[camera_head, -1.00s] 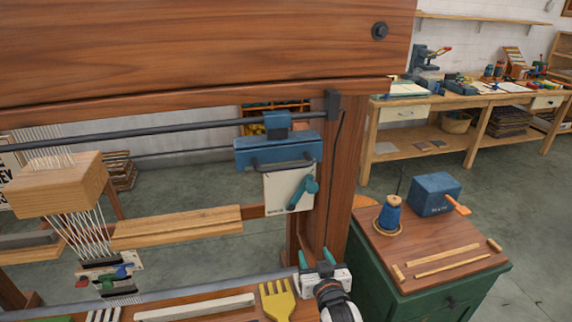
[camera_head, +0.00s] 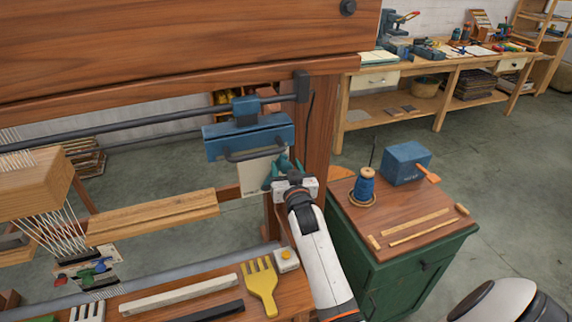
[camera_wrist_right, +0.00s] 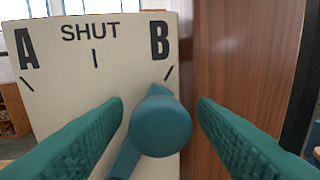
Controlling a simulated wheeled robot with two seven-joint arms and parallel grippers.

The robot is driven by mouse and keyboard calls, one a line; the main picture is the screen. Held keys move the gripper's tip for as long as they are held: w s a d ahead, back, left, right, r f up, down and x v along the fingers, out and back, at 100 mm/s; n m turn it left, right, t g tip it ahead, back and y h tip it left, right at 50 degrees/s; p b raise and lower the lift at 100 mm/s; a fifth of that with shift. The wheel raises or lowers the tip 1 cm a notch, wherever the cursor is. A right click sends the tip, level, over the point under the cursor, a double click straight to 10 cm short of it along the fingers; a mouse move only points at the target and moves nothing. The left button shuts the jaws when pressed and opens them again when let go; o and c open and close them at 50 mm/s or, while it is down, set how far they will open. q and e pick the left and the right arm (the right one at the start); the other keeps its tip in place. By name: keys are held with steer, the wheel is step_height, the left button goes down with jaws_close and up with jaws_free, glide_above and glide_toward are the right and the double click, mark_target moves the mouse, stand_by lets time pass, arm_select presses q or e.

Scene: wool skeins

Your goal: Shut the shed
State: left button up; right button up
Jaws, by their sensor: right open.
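A pale plate (camera_head: 252,180) hangs under a blue housing (camera_head: 225,143) on the loom's right side. In the right wrist view the plate (camera_wrist_right: 95,75) reads A, SHUT and B, with SHUT in the middle. A teal lever (camera_wrist_right: 160,125) is mounted on it; its round knob lies nearest the B mark. My right gripper (camera_head: 284,168) is at the plate in the head view. In the wrist view its open teal fingers (camera_wrist_right: 160,130) lie left and right of the knob, with gaps on both sides. In the head view the gripper largely hides the lever. My left gripper is not in view.
A wooden post (camera_head: 313,130) stands just right of the plate. Below are a yellow comb (camera_head: 263,288) and a white box with a yellow button (camera_head: 286,260). A green cabinet (camera_head: 400,277) with a blue spool (camera_head: 364,187) and blue box (camera_head: 407,163) stands at right.

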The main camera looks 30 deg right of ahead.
steer(key=shift+w+d, duration=0.15)
steer(key=shift+w, duration=0.25)
steer(key=shift+c, duration=0.5)
jaws_close()
steer(key=shift+w+a+r+n, duration=0.1)
steer(key=shift+a+r+n, duration=0.1)
steer(key=shift+a+n, duration=0.4)
steer(key=shift+w+a+r+n, duration=0.1)
steer(key=shift+a+r+n, duration=0.1)
steer(key=shift+a+n, duration=0.4)
steer(key=shift+w+a+r+n+t+b, duration=0.1)
steer(key=shift+w+a+n+t+b, duration=0.1)
steer(key=shift+a+n, duration=0.6)
steer(key=shift+w+a+r+n+t+b, duration=0.15)
steer(key=shift+a+n, duration=0.25)
steer(key=shift+n, duration=0.7)
steer(key=shift+o, duration=0.5)
jaws_free()
steer(key=shift+d, duration=0.1)
